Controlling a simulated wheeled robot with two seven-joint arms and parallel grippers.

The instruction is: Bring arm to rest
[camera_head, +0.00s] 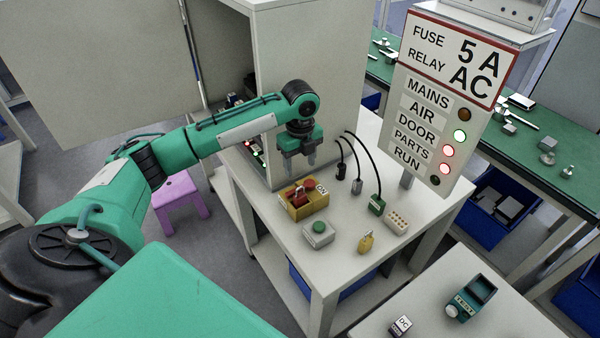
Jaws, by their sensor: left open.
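My left arm reaches in from the left across the view. Its gripper (299,166) points down over the back left part of the white table (285,235). The gripper is open, with its two fingers apart and nothing seen between them. It hangs just behind and above a yellow box with red parts (305,199). My right gripper is not in view.
A grey box with a green button (318,233), a yellow padlock-like item (366,243) and a cream block (397,221) stand on the table. Black cables end near a green connector (377,205). A sign panel (445,100) rises at right. A purple stool (177,200) stands left.

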